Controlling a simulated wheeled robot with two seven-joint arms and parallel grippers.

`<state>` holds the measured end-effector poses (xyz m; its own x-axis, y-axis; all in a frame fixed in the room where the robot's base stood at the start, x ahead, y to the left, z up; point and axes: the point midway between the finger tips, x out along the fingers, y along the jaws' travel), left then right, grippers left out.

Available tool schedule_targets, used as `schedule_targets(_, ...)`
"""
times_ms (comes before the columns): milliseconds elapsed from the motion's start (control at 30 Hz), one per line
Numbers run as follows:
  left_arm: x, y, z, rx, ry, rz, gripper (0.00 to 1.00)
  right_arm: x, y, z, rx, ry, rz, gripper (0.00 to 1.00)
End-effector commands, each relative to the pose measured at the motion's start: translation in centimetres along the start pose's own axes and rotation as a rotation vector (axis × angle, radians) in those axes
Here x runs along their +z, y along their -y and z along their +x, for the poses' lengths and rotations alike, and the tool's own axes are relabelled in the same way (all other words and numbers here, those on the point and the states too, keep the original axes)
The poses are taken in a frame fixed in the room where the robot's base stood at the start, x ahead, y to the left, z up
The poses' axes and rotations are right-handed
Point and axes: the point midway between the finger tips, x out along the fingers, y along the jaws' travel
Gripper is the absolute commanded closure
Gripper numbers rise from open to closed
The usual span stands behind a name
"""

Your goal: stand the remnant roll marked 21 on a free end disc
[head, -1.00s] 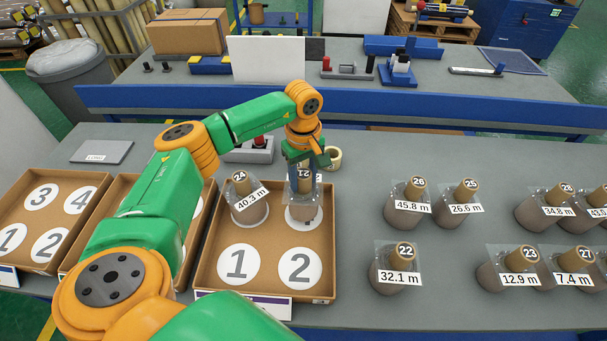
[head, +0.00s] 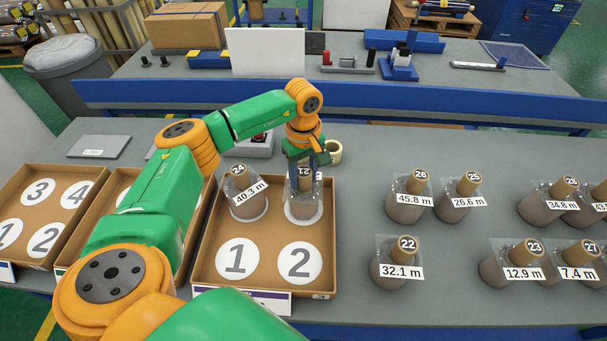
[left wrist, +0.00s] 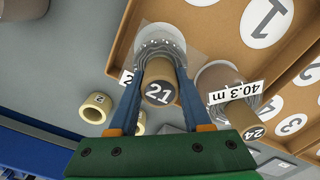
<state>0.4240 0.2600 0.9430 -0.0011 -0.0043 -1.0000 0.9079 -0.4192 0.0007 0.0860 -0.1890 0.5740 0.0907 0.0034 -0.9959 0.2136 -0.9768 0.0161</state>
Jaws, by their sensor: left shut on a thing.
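The roll marked 21 (head: 303,207) stands upright in the right-hand tray (head: 211,281), over the back right white disc (head: 316,223). It looks to be at the disc, but I cannot tell whether its base touches. My left gripper (head: 304,178) is shut on its top; the left wrist view shows the brown core marked 21 (left wrist: 159,93) between the two fingers (left wrist: 158,100). Its length label is mostly hidden. The roll marked 24 (head: 243,203), labelled 40.3 m, stands beside it on the back left disc. Front discs 1 (head: 237,259) and 2 (head: 300,263) are bare. My right gripper is out of view.
More trays with numbered discs lie to the left, partly behind my arm. Several wrapped rolls, such as 22 (head: 393,268) and 26 (head: 407,204), stand on the table at right. A tan ring (head: 333,152) lies behind the tray.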

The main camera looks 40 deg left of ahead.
Motion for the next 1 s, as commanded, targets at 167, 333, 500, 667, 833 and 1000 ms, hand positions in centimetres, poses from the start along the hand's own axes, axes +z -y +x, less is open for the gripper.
schedule_targets(167, 0.0, 0.0, 0.3, 0.000, 0.000, 0.000, 1.00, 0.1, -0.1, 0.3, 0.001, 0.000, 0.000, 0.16)
schedule_targets(333, 0.0, 0.0, 0.4, 0.000, 0.000, 0.000, 0.33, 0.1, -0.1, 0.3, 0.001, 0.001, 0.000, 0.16)
schedule_targets(500, 0.0, 0.0, 0.4, 0.000, 0.000, 0.000, 0.17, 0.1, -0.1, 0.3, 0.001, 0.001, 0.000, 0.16)
schedule_targets(667, 0.0, 0.0, 0.4, 0.000, 0.000, 0.000, 0.17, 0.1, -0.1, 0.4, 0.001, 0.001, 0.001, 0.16)
schedule_targets(833, 0.0, -0.1, -1.9, 0.006, -0.002, 0.001, 0.17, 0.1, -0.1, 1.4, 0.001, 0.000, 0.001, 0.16)
schedule_targets(1000, 0.0, -0.1, -5.4, 0.004, -0.001, 0.000, 0.17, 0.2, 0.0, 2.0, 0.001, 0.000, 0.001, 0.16)
